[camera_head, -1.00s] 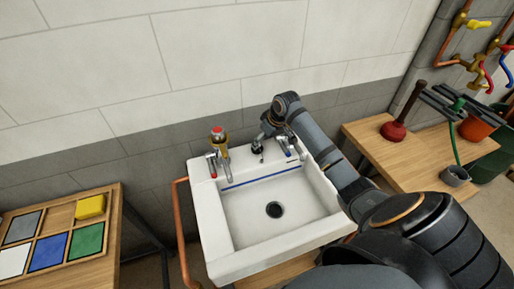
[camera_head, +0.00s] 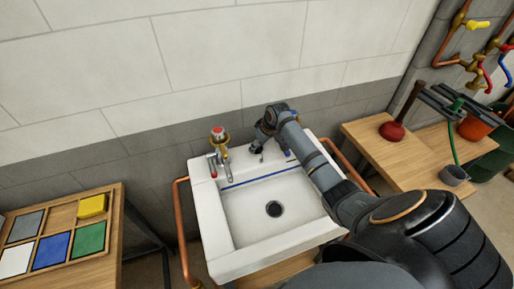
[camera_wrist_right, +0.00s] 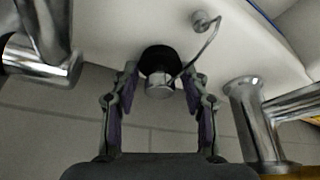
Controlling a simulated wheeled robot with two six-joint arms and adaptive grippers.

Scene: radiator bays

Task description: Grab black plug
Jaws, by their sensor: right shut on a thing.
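The black plug (camera_wrist_right: 158,60) has a round black body and a shiny metal knob (camera_wrist_right: 159,88), and sits on the sink's back ledge. A thin chain or cord runs from it to a small round fitting (camera_wrist_right: 201,21). In the right wrist view my right gripper (camera_wrist_right: 160,84) has one finger on each side of the plug and is shut on it. In the head view the plug (camera_head: 256,149) shows as a small dark shape under my right gripper (camera_head: 262,140). My left gripper is not in view.
The white sink (camera_head: 205,215) has a drain hole (camera_head: 274,209). A chrome tap (camera_head: 222,165) stands left of the plug, and another tap (camera_wrist_right: 255,115) shows close to my right gripper in the wrist view. A plunger (camera_head: 393,130) stands on the right bench.

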